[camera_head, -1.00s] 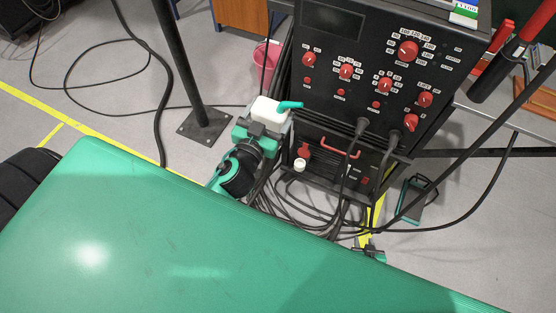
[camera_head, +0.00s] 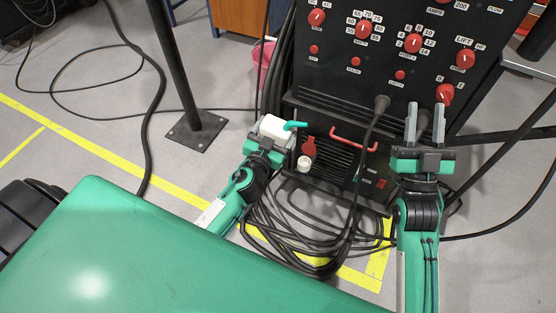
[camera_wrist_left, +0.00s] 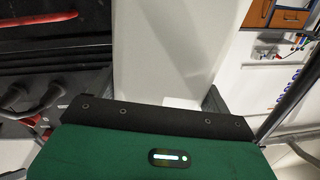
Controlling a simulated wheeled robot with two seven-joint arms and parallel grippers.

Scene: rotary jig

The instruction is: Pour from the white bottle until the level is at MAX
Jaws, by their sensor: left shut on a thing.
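My left gripper (camera_head: 267,146) is shut on the white bottle (camera_head: 274,127), next to the machine's left edge. The bottle's green spout (camera_head: 296,125) points right, towards the machine. In the left wrist view the bottle (camera_wrist_left: 175,50) fills the middle between the fingers. A white round neck or cap (camera_head: 304,163) and a red part (camera_head: 308,146) sit low on the black machine's front (camera_head: 330,110), below and right of the spout. My right gripper (camera_head: 425,112) is open and empty before the machine's right side. I cannot make out a MAX mark or liquid level.
A red handle (camera_head: 353,140) crosses the machine's lower front. Thick black cables (camera_head: 290,235) lie coiled on the floor below it. A dark post (camera_head: 187,70) stands on the left. A pink bin (camera_head: 263,54) is behind the bottle.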

